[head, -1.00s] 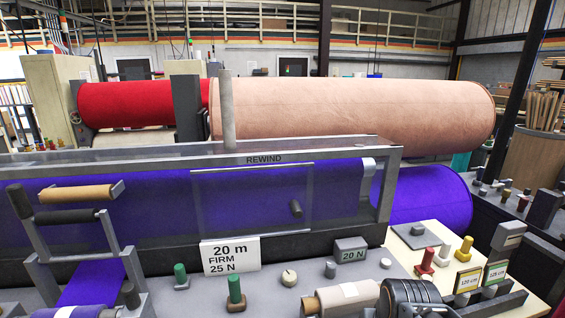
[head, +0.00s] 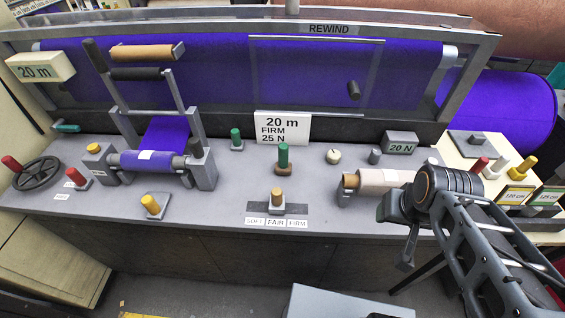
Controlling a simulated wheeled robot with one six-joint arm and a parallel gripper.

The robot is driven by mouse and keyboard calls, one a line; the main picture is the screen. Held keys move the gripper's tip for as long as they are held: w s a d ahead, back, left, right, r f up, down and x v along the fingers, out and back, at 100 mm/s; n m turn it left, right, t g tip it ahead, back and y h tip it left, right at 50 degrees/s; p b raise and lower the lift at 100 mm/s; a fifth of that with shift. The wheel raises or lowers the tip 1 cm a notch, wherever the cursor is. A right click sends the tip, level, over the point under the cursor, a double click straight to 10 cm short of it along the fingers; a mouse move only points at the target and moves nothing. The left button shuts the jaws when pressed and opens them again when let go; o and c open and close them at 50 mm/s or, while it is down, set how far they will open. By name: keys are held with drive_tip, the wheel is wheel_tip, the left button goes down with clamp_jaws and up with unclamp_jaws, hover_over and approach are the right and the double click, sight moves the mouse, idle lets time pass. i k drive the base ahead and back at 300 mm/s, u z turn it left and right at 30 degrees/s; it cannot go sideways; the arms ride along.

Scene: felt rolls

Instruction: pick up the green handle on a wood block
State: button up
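The green handle (head: 283,156) stands upright on a small brown wood block (head: 283,169) on the grey bench, in front of the "20 m FIRM 25 N" sign. A second, smaller green handle (head: 236,137) stands on a grey base to its left. My gripper (head: 405,260) hangs at the right, over the bench's front edge, well apart from the green handle. My arm partly hides it, and its fingers are too small and dark to tell if they are open or shut.
A yellow-tan peg (head: 277,197) stands on the SOFT/FAIR/FIRM strip just in front of the green handle. The sign (head: 283,127) is behind it. A pale roll (head: 380,180) lies to the right, near my arm.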

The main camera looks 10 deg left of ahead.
sight(281, 167)
drive_tip(key=k, duration=1)
drive_tip(key=u, duration=1.2)
drive_tip(key=i, duration=1.2)
drive_tip(key=z, duration=0.45)
